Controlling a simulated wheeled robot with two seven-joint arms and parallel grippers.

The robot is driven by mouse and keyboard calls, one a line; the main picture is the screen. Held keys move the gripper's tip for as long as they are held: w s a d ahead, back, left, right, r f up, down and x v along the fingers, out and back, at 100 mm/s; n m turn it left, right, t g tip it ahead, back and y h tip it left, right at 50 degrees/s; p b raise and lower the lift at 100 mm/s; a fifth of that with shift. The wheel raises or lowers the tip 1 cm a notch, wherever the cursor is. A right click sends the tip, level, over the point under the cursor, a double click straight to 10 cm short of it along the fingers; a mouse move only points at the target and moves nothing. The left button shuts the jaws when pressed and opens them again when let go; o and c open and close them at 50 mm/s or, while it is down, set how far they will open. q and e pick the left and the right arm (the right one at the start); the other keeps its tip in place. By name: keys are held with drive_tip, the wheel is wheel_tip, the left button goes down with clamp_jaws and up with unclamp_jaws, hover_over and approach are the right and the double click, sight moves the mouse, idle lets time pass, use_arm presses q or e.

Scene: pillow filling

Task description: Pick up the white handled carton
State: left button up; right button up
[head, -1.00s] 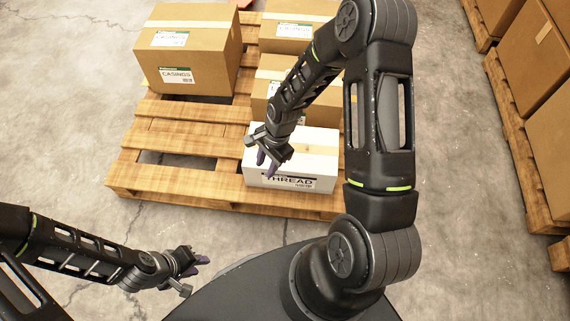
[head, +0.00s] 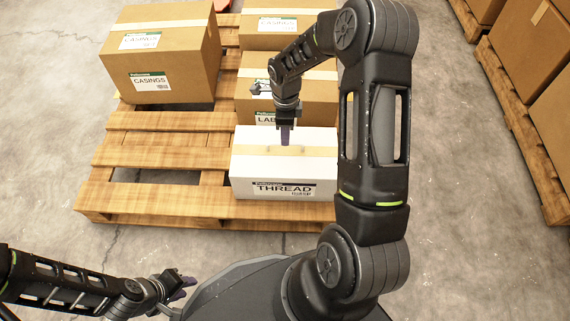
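The white carton (head: 270,187) labelled THREAD sits upright on the near right part of the wooden pallet. A thin handle and a tan tape strip (head: 250,150) run across its top. My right gripper (head: 285,137) points down at the middle of the carton's top, by the handle. Its purple fingertips overlap the handle area; I cannot tell if they touch it or how far apart they are. The carton still rests on the pallet. My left gripper (head: 184,287) is at the lower left, away from the carton, and its finger gap is unclear.
The wooden pallet (head: 150,157) also bears a CASINGS box (head: 160,55), a brown box (head: 318,98) just behind the white carton and another box (head: 275,30) at the back. More brown boxes (head: 525,60) stand on pallets at the right. The pallet's near left part is bare.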

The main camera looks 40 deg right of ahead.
sight(285, 160)
drive_tip(key=shift+f, duration=0.55)
drive_tip(key=shift+f, duration=0.1)
wheel_tip(285, 160, down, 5)
drive_tip(key=shift+w+f+b, duration=0.1)
drive_tip(key=shift+b, duration=1.15)
drive_tip(key=shift+c, duration=0.2)
clamp_jaws()
drive_tip(key=shift+w, duration=0.1)
